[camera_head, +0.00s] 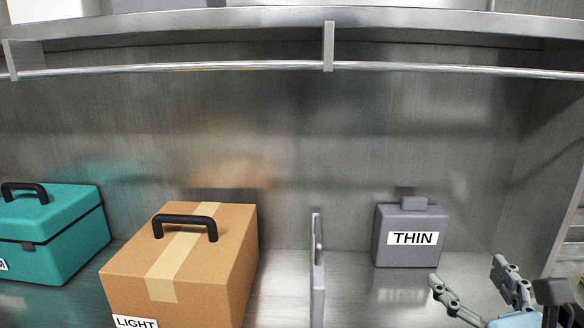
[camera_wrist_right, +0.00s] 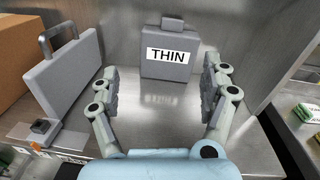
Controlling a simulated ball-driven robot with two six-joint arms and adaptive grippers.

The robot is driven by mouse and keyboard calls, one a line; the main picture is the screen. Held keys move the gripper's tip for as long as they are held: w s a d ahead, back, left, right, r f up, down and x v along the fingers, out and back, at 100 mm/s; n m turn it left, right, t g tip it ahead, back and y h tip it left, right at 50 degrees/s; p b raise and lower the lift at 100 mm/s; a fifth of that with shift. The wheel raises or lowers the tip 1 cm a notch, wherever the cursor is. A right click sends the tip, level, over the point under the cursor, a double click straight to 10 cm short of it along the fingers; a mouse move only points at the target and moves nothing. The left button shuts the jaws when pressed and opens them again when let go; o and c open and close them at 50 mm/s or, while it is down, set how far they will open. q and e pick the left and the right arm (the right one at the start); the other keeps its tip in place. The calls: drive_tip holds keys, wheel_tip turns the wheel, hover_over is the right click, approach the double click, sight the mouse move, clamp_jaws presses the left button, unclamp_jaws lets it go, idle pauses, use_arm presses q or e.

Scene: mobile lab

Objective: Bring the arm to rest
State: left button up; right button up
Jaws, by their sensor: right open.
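My right gripper (camera_head: 468,284) is at the lower right in the head view, in front of a grey case labelled THIN (camera_head: 410,236). In the right wrist view the two fingers of the right gripper (camera_wrist_right: 160,88) are spread wide with nothing between them. The THIN case (camera_wrist_right: 168,52) stands upright beyond the fingertips, apart from them. My left gripper is not in view.
A cardboard box labelled LIGHT (camera_head: 190,264) and a teal case (camera_head: 52,232) stand to the left on the metal shelf (camera_head: 275,300). A thin grey panel-like case with a handle (camera_wrist_right: 68,90) stands left of the gripper. A side wall (camera_head: 552,170) bounds the right.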

drive_tip(key=s+a+f+n+g+y, duration=0.2)
drive_tip(key=s+a+n+g+y, duration=0.15)
drive_tip(key=n, duration=0.75)
drive_tip(key=s+a+f+n+g+y, duration=0.2)
drive_tip(key=s+a+n+g, duration=0.25)
drive_tip(key=n, duration=0.65)
drive_tip(key=s+d+f+n+g+h, duration=0.1)
drive_tip(key=s+d+n+g+h, duration=0.2)
drive_tip(key=s+d+n, duration=0.3)
drive_tip(key=s+d+f+n+g+h, duration=0.2)
drive_tip(key=s+d+n+g+h, duration=0.2)
drive_tip(key=s+n, duration=0.35)
wheel_tip(320, 180, down, 26)
drive_tip(key=s+d+b, duration=0.1)
drive_tip(key=s+d, duration=0.1)
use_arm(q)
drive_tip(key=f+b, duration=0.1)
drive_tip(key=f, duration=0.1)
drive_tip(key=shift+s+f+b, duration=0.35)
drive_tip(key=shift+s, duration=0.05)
use_arm(e)
drive_tip(key=s+d+f+g, duration=0.1)
drive_tip(key=s+f+g, duration=0.1)
drive_tip(key=s+f, duration=1.6)
drive_tip(key=shift+s+f+m, duration=0.25)
drive_tip(key=shift+f+m, duration=0.1)
drive_tip(key=shift+m, duration=0.1)
